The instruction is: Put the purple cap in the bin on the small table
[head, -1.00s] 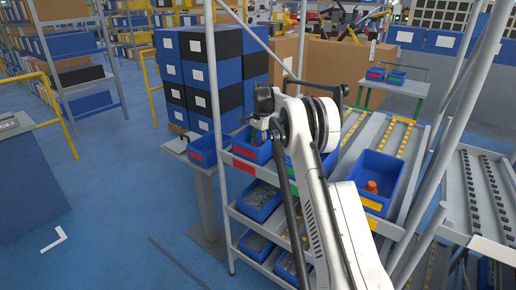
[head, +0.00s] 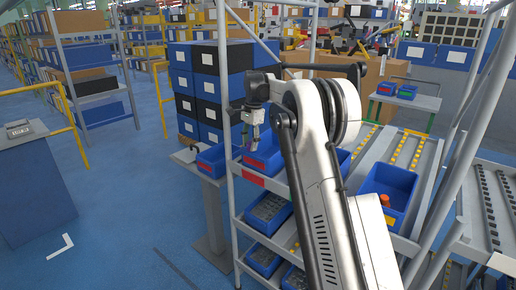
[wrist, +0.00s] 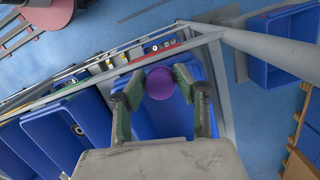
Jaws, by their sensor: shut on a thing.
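In the wrist view the purple cap (wrist: 160,84) is gripped between the fingertips of my gripper (wrist: 158,79). In the head view my gripper (head: 252,128) hangs fingers down above a blue bin (head: 266,152) on the rack's top level; the cap cannot be made out there. The small grey table (head: 183,156) stands just left of the rack and carries a blue bin (head: 206,166) with a red label, to the left of and lower than my gripper. A blue bin (wrist: 268,73) at the wrist view's upper right, beyond the rack post, appears to be that one.
A slanted rack post (wrist: 262,42) stands between my gripper and the small table's bin. Stacked blue and black boxes (head: 208,88) rise behind the table. Another blue bin (head: 389,183) with an orange item (head: 385,200) sits right on the rack. Open blue floor lies to the left.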

